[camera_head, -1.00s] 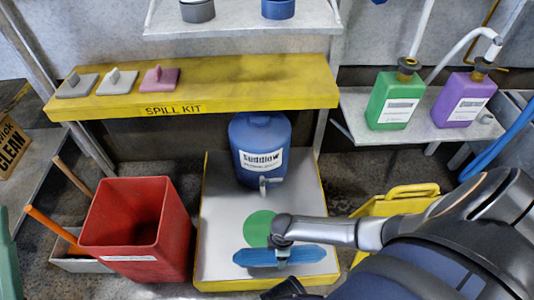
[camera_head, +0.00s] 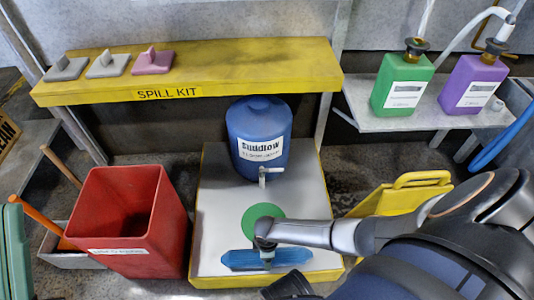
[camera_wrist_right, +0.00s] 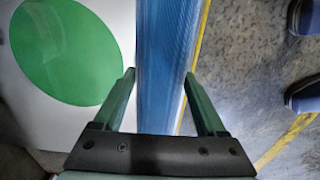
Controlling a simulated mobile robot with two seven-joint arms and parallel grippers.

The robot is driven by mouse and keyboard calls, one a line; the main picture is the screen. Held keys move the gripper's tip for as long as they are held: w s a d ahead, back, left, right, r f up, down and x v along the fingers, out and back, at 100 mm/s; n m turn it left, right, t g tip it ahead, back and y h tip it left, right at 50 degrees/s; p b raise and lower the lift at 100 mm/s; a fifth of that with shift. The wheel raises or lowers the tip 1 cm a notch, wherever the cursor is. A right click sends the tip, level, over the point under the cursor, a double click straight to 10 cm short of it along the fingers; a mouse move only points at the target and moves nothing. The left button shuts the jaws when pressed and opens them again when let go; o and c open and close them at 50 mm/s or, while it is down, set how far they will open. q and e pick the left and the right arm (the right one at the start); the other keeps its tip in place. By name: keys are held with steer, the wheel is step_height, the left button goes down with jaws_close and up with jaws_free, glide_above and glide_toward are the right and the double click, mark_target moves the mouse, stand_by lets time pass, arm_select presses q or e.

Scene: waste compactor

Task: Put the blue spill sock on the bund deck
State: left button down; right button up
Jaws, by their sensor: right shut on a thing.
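The blue spill sock (camera_head: 240,260) is a long ribbed blue roll lying crosswise over the front part of the bund deck (camera_head: 218,205), a pale grey plate with a yellow rim. My right gripper (camera_head: 267,260) is shut on the sock near its middle; the wrist view shows the sock (camera_wrist_right: 165,50) between the fingers of the gripper (camera_wrist_right: 160,82). I cannot tell whether the sock touches the deck or hangs just above it. A green disc (camera_head: 262,216) on the deck lies just behind the sock, partly hidden by my right arm. My left gripper is not in view.
A blue drum (camera_head: 258,125) with a tap stands at the deck's rear. A red bin (camera_head: 130,215) is close on the left. A yellow folded board (camera_head: 400,200) is on the right. A yellow spill-kit shelf (camera_head: 220,70) spans the back. Green and purple jugs stand on a side shelf.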

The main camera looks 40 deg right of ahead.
steer(key=shift+f, duration=0.15)
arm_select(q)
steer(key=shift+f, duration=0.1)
arm_select(e)
steer(key=o, duration=1.5)
steer(key=shift+o, duration=0.2)
